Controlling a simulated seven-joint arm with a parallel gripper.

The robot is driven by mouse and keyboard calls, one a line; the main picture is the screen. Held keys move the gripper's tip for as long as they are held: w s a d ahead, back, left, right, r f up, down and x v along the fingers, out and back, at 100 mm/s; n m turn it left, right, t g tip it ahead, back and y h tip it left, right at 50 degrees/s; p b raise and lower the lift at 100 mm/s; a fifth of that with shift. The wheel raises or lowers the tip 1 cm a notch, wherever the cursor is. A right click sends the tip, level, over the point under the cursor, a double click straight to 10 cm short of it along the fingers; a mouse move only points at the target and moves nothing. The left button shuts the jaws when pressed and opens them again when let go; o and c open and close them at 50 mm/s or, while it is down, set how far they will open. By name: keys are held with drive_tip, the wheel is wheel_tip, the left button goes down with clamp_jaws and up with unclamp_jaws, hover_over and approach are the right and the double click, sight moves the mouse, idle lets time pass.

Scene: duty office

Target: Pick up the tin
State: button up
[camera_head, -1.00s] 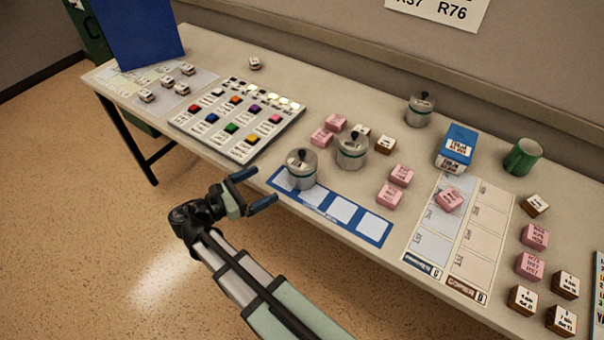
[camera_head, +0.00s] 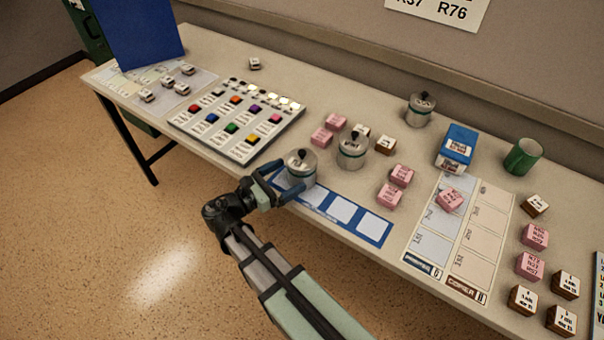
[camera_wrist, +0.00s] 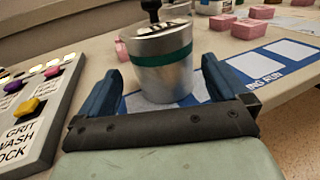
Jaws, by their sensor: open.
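A silver tin (camera_head: 300,169) with a green band and a black knob stands upright on the left end of the blue-bordered strip (camera_head: 374,229). My gripper (camera_head: 277,181) is open at table height, with its fingers on either side of this tin. In the wrist view the tin (camera_wrist: 162,62) stands between the two blue fingers, and a gap shows beside it. Another silver tin (camera_head: 352,150) stands just to the right, and a third tin (camera_head: 420,108) stands at the back.
A panel of coloured buttons (camera_head: 237,120) lies close on the left of my gripper. Pink blocks (camera_head: 336,122) and a blue box (camera_head: 456,147) stand farther back and right. A green mug (camera_head: 523,156) stands at the right. The floor before the table is clear.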

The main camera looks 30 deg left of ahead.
sight(301, 168)
drive_tip(key=shift+r+x, duration=0.2)
drive_tip(key=shift+x, duration=2.4)
drive_tip(key=shift+s+d, duration=0.1)
drive_tip(key=shift+d, duration=0.05)
drive_tip(key=c, duration=1.1)
drive_tip(key=shift+r, duration=0.1)
wheel_tip(301, 168, up, 18)
drive_tip(key=shift+f, duration=0.1)
